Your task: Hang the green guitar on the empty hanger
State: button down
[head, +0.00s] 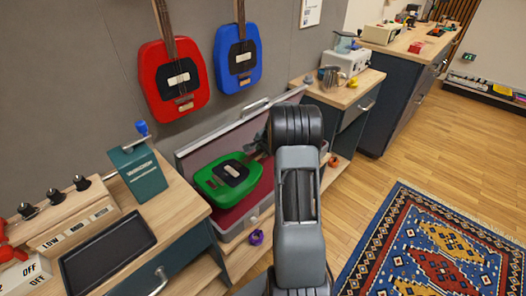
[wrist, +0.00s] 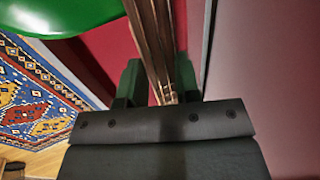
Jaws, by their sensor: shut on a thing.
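The green guitar (head: 211,184) has a black middle and lies in or just above the open grey case (head: 232,232) with red lining; I cannot tell whether it touches the lining. Its green body also shows at the top left of the wrist view (wrist: 60,14). My gripper (wrist: 157,80) is shut around the brown neck (wrist: 148,35), with a dark finger on each side. In the head view my arm hides most of the gripper and the neck's end. The empty hanger is not in view.
A red guitar (head: 160,88) and a blue guitar (head: 247,78) hang on the grey wall above. A bench with a teal box (head: 139,177) stands left of the case. A cabinet with a metal jug (head: 331,79) stands right. Wooden floor and a patterned rug (head: 440,250) are clear.

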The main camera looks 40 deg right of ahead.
jog(key=shift+w+d+r, duration=0.1)
jog(key=shift+r, duration=0.15)
jog(key=s+d+b, duration=0.1)
jog(key=s+b, duration=0.1)
jog(key=s, duration=0.6)
jog(key=shift+d, duration=0.15)
dwell(0.4)
dwell(0.3)
jog(key=shift+f, duration=0.1)
